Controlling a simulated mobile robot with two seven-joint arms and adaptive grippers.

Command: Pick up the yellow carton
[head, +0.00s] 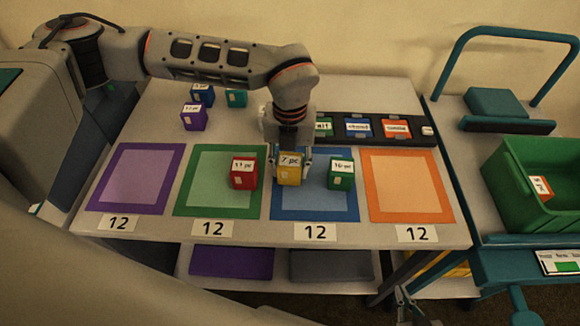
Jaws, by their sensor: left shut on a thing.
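The yellow carton (289,174), with a white label on top, is at the upper part of the blue-framed square (315,213) on the table. My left gripper (290,160) comes down over it from above and is shut on it, with a finger at each side. I cannot tell whether the carton is clear of the table. A red carton (243,174) is close on its left and a green carton (341,174) is on its right. My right gripper (412,309) shows only in part at the bottom edge, below the table; its jaws are unclear.
Purple (98,194), green (182,196) and orange (447,204) framed squares share the table. Blue (203,95), purple (194,117) and teal (236,98) cartons stand at the back left. A dark labelled rack (421,143) lies behind. A green crate (507,180) is on the right cart.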

